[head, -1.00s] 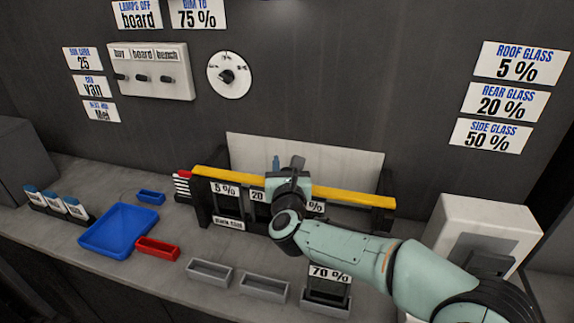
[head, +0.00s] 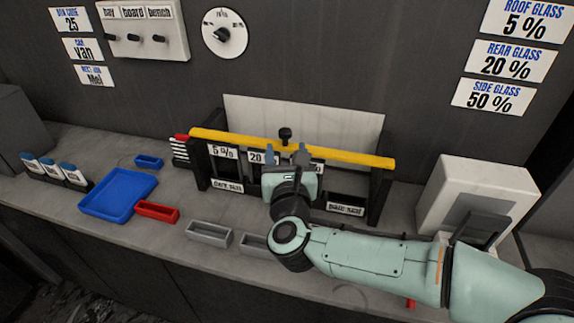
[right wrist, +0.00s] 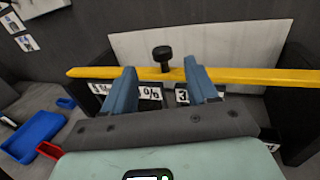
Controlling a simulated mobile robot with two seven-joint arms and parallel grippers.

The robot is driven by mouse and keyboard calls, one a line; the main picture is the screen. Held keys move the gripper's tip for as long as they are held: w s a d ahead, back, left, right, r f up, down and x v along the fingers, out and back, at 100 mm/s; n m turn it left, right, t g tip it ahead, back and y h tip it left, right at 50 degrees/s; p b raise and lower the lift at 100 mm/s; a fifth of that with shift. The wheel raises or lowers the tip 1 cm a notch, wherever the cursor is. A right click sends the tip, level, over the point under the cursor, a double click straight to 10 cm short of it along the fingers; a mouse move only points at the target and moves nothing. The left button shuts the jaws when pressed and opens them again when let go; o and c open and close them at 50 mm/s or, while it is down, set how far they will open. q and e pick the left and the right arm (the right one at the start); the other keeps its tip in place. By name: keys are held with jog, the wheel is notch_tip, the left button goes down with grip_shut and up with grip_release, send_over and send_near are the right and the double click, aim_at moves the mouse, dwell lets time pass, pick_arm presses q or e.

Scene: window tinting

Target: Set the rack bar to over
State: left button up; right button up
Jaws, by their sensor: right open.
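The yellow rack bar (head: 345,157) runs level across the top of the black rack (head: 378,195) on the bench. A black knob (head: 285,133) stands up from the bar's middle. In the right wrist view the bar (right wrist: 255,76) and knob (right wrist: 163,53) show ahead. My right gripper (head: 286,152) is open and empty. Its blue fingers are in front of the bar, one to each side of the knob, a little nearer and lower than it. I cannot tell whether they touch the bar. The gripper hides some of the strength labels. My left gripper is not in view.
A pale panel (head: 340,124) stands behind the rack. A blue tray (head: 118,193), a red bin (head: 157,211) and a grey bin (head: 208,234) lie to the left. A white box (head: 478,205) stands at the right. My arm covers the bench's front right.

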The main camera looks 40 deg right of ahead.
jog(key=shift+v, duration=1.65)
